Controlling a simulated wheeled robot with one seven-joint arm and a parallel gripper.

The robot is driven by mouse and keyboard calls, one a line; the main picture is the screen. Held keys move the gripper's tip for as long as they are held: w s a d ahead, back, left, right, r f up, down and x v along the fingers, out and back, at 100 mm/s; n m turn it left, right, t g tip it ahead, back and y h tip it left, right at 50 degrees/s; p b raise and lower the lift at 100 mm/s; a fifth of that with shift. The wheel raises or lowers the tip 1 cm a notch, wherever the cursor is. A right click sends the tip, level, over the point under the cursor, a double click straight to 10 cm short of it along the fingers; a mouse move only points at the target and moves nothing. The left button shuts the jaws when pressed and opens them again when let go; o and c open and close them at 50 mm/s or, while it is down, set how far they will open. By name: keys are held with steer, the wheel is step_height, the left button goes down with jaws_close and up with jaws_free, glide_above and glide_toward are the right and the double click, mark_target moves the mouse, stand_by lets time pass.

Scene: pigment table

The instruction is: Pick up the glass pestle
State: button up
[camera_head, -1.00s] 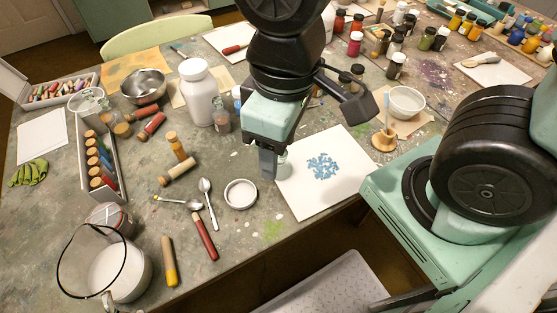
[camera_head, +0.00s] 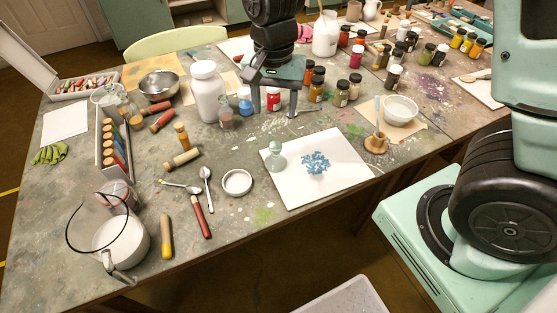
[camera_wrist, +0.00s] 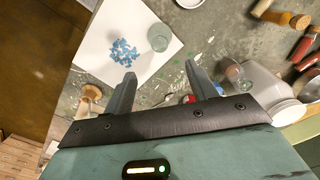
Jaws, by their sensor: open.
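The glass pestle (camera_head: 275,158), a pale green clear piece with a rounded knob over a wider base, stands on the left part of a white sheet (camera_head: 295,194). In the wrist view the pestle (camera_wrist: 158,38) shows as a round greenish shape on the sheet, beyond my fingertips. My gripper (camera_head: 273,112) is open and empty, with its fingers pointing down. It is behind the pestle in the head view, apart from it. In the wrist view my gripper (camera_wrist: 162,80) has its two fingers spread wide. Nothing hides the pestle in the head view.
Blue chips (camera_head: 315,162) lie right of the pestle. A wooden holder (camera_head: 376,143) and white bowl (camera_head: 399,110) stand further right. A small white dish (camera_head: 237,182) is to the left. A white jar (camera_head: 207,92) and several pigment jars stand near my gripper. The table's front edge is close to the sheet.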

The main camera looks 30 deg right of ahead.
mark_target(275, 145)
step_height(275, 145, down, 15)
steer(key=shift+s+f, duration=0.1)
steer(key=shift+f, duration=0.05)
stand_by(0.4)
steer(key=shift+c, duration=0.4)
jaws_close()
